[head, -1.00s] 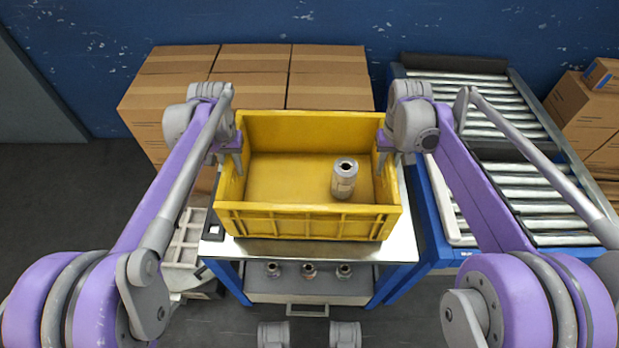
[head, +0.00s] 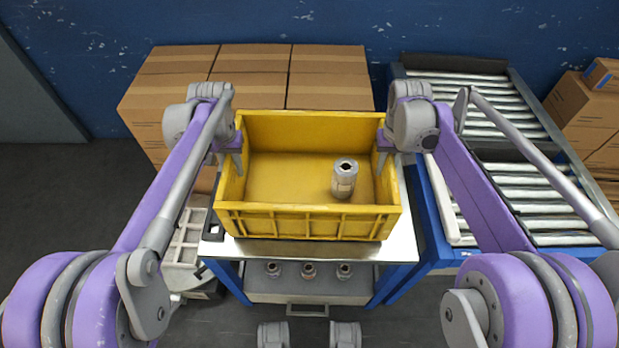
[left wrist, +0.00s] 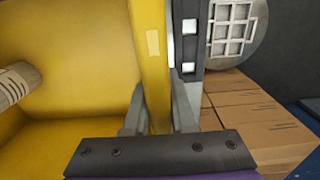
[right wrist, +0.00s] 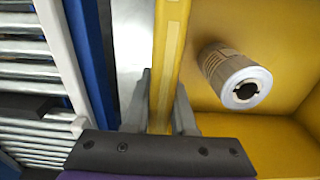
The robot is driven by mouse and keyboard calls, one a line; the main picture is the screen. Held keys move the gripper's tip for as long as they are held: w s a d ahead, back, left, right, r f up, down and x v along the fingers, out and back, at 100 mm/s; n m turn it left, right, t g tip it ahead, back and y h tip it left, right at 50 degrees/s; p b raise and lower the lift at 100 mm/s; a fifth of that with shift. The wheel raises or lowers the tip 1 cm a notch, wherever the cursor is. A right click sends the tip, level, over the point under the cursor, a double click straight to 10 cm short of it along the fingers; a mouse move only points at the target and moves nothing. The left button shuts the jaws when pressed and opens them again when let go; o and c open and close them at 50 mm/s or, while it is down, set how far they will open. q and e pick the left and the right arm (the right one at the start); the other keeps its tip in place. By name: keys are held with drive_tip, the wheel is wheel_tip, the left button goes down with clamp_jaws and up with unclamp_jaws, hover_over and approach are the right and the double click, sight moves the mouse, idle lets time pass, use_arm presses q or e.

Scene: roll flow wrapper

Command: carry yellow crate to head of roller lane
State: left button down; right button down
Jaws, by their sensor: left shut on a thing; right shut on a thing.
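The yellow crate (head: 308,222) is on or just above the metal-topped bench (head: 402,245); I cannot tell whether it touches. One grey metal cylinder (head: 344,178) stands inside it, toward the right. My left gripper (head: 232,165) is shut on the crate's left wall, whose rim passes between the fingers in the left wrist view (left wrist: 155,110). My right gripper (head: 384,163) is shut on the right wall, also between the fingers in the right wrist view (right wrist: 160,110). The roller lane (head: 548,208) is to the right, with silver rollers in a blue frame.
Cardboard boxes (head: 250,75) are stacked behind the bench, and more boxes (head: 585,120) stand at the far right. Several metal parts (head: 308,270) sit on a shelf under the bench. A pale rail (head: 448,200) edges the lane beside the crate.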

sight(229, 156)
use_arm(q)
drive_tip(key=shift+r, duration=0.1)
use_arm(e)
drive_tip(key=shift+r, duration=0.1)
